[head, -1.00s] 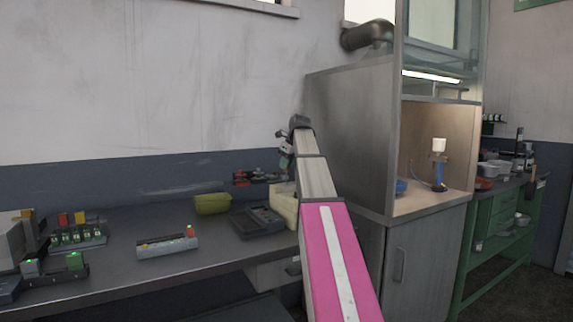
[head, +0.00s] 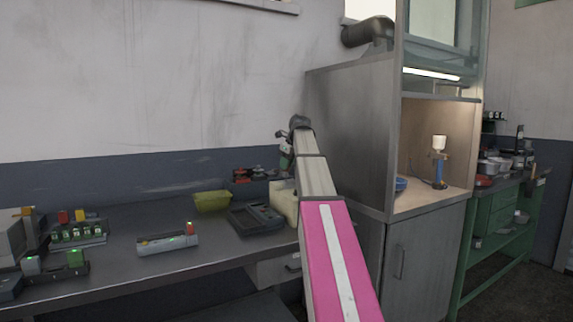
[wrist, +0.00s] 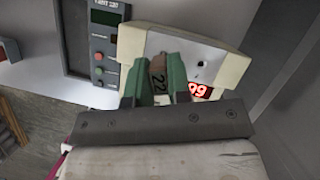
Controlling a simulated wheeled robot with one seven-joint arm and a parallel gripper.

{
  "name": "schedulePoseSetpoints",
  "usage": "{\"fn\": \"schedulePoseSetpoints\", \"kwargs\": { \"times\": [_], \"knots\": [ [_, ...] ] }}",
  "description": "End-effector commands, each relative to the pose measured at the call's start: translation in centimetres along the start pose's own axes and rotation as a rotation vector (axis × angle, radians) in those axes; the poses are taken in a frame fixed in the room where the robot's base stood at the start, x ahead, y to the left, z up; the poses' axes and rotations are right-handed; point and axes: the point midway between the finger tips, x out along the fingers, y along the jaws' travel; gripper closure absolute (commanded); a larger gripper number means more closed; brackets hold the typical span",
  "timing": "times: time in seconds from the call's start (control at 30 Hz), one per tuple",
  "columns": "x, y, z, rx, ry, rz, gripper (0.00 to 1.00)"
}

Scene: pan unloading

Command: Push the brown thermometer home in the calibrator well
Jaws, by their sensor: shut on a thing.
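The brown thermometer (wrist: 158,72), marked "22", is between the green fingers of my gripper (wrist: 158,62) in the wrist view, and the gripper is shut on it. The cream calibrator (wrist: 225,60) lies just beyond the fingers, with a red display and a small dark hole (wrist: 201,64) on its top, right of the thermometer. The thermometer's lower end is hidden, so I cannot tell how deep it sits in a well. In the head view the calibrator (head: 284,205) is partly behind my arm, and the thermometer cannot be made out.
A grey meter (wrist: 97,42) with red and green buttons stands beside the calibrator; it also shows in the head view (head: 257,217). A yellow-green bin (head: 212,202) is left of it. A grey strip (head: 167,242) lies on the bench. A tall cabinet (head: 350,130) stands close on the right.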

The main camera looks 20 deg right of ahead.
Motion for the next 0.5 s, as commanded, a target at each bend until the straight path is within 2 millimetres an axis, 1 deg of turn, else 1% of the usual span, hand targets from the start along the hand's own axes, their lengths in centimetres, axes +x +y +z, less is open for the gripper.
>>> {"fn": "schedulePoseSetpoints", "kwargs": {
  "times": [0.5],
  "knots": [
    [0.6, 0.0, -0.24, 0.0, 0.0, 0.0, 1.0]
  ]
}}
